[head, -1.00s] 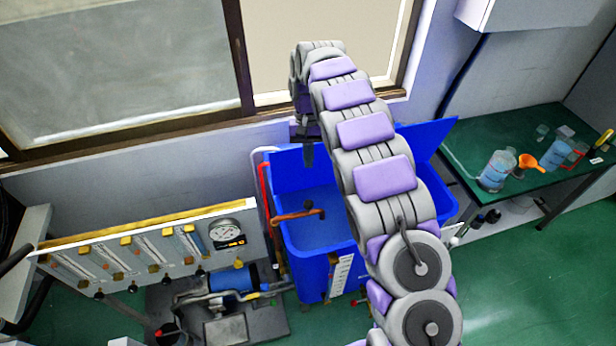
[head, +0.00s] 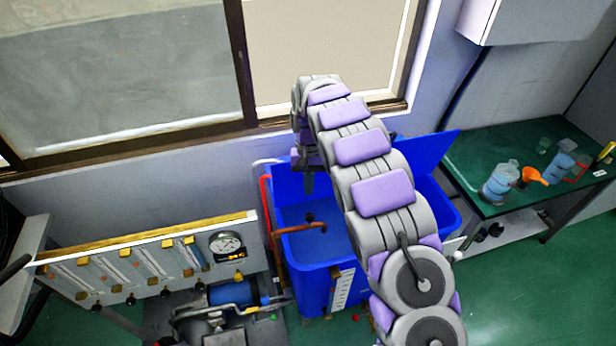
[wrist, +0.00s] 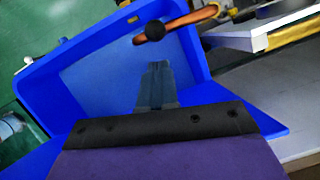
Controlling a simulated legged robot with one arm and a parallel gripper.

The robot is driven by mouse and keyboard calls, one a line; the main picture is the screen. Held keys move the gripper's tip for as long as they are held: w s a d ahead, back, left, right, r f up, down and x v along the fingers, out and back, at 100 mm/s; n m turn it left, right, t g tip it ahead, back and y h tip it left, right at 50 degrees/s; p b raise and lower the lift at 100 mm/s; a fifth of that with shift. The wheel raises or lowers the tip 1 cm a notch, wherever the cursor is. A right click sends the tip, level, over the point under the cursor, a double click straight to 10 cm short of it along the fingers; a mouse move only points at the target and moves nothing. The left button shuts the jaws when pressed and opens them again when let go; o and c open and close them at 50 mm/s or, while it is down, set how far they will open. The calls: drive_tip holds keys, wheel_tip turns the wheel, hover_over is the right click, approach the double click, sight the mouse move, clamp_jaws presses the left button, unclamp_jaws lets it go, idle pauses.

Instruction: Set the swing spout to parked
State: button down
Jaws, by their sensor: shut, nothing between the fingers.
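The swing spout is a copper-brown pipe (head: 298,228) with a dark tip, reaching over the left part of the blue tank (head: 308,275). In the wrist view the spout (wrist: 190,20) comes in from the upper right, and its dark round end hangs over the tank's opening. My gripper (head: 308,184) points down above the back of the tank, behind and slightly right of the spout. In the wrist view my gripper (wrist: 158,68) is shut and empty, below the spout's end in the picture and apart from it.
A gauge panel (head: 150,262) and a blue pump (head: 232,293) stand left of the tank. A red pipe (head: 267,210) rises at the tank's left side. A green table (head: 490,150) with a jug and an orange funnel stands at right. The window wall is close behind.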

sight(312, 214)
drive_tip(key=shift+x, duration=2.5)
drive_tip(key=shift+s+d+r+m, duration=0.1)
drive_tip(key=shift+s+m, duration=0.2)
drive_tip(key=shift+s+d, duration=0.1)
drive_tip(key=shift+s, duration=0.05)
drive_tip(key=shift+s+d+m+y+p, duration=0.2)
drive_tip(key=shift+s+m+p, duration=0.05)
drive_tip(key=shift+s+m, duration=0.25)
drive_tip(key=shift+s+d+m+y+p, duration=0.15)
drive_tip(key=shift+s+m+y+p, duration=0.15)
drive_tip(key=shift+m, duration=0.2)
drive_tip(key=s+a+m+t+y+p, duration=0.1)
drive_tip(key=s+a+m+p, duration=0.1)
drive_tip(key=s+m+p, duration=0.3)
drive_tip(key=s+a+m+t+y+p, duration=0.1)
drive_tip(key=s+m+p, duration=0.3)
drive_tip(key=s+m, duration=0.4)
drive_tip(key=shift+s+a+m+t+y+p, duration=0.35)
drive_tip(key=shift+a+m+t, duration=0.25)
drive_tip(key=shift+a+m, duration=0.45)
drive_tip(key=shift+d, duration=0.15)
